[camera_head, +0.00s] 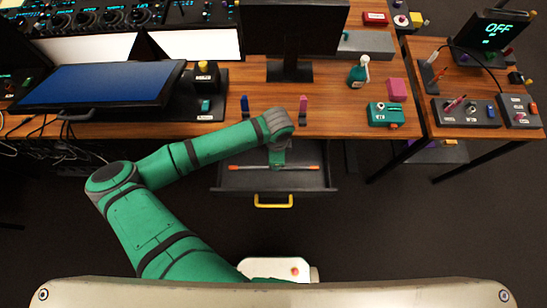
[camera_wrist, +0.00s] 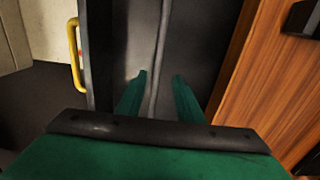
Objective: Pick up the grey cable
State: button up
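The grey cable (camera_head: 248,168) with orange ends lies straight across the open drawer (camera_head: 323,181) under the desk. My gripper (camera_head: 277,164) is over the middle of the cable, pointing down into the drawer. In the wrist view, the two green fingers of my gripper (camera_wrist: 162,82) are apart. The grey cable (camera_wrist: 160,50) runs through the gap between them, and neither finger visibly touches it. The cable's orange ends are outside the wrist view. My wrist hides the cable's middle in the head view.
The drawer's yellow handle (camera_head: 273,201) faces me and also shows in the wrist view (camera_wrist: 75,55). The wooden desk edge (camera_head: 345,131) lies just beyond the drawer. A pink marker (camera_head: 303,110) and a teal box (camera_head: 386,114) stand on the desk. The floor right of the drawer is clear.

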jog(key=shift+s+a+f, duration=0.1)
jog(key=shift+s+f, duration=0.05)
jog(key=shift+f, duration=1.25)
jog(key=shift+s+a+f, duration=0.1)
jog(key=shift+f, duration=1.25)
grip_shut()
